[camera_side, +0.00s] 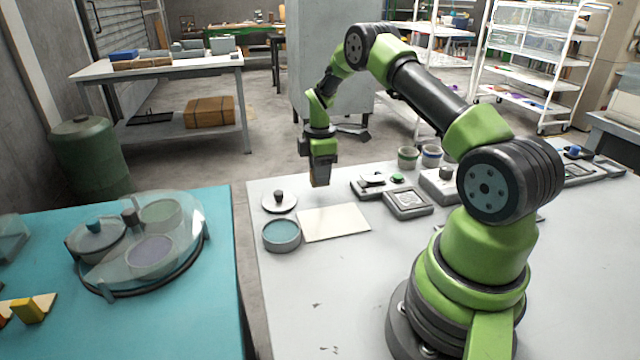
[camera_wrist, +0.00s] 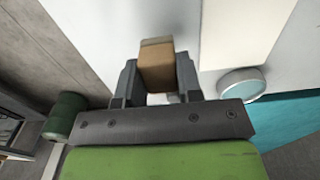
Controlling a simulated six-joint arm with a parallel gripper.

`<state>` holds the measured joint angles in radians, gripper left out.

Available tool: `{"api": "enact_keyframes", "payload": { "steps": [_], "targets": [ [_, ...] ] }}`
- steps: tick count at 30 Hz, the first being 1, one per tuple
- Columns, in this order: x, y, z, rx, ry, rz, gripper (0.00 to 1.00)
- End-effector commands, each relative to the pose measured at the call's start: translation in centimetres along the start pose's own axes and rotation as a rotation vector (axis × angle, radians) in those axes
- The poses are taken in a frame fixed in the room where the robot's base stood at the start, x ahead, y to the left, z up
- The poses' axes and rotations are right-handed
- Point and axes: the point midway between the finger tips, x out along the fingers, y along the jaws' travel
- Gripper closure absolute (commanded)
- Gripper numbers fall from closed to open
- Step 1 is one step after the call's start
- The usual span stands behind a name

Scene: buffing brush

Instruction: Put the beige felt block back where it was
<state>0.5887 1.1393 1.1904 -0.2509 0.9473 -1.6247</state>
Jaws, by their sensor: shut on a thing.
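My gripper (camera_side: 318,162) is shut on the beige felt block (camera_side: 320,177), which looks tan-brown here. It holds the block upright above the far edge of the white table, behind the cream sheet. In the wrist view my gripper (camera_wrist: 157,68) has one finger on each side of the block (camera_wrist: 156,60), and the block's end sticks out past the fingertips. The block appears clear of the table. No marked spot for the block can be made out.
A cream sheet (camera_side: 333,222) lies on the white table (camera_side: 300,300). A teal-topped round tin (camera_side: 281,236) and a knobbed lid (camera_side: 279,203) are left of it. A square grey tray (camera_side: 408,203), small dishes and cups (camera_side: 408,157) stand to the right.

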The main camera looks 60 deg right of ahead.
Motion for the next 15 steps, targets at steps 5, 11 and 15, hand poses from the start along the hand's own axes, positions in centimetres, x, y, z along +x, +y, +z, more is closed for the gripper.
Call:
{"api": "enact_keyframes", "payload": {
  "steps": [5, 11, 15],
  "targets": [
    [2.7, -0.1, 0.0, 0.0, 0.0, -0.002, 0.91],
    [3.4, 0.0, 0.0, 0.0, 0.001, 0.001, 0.91],
    [3.4, 0.0, 0.0, 0.0, 0.0, 0.001, 0.91]
  ]
}}
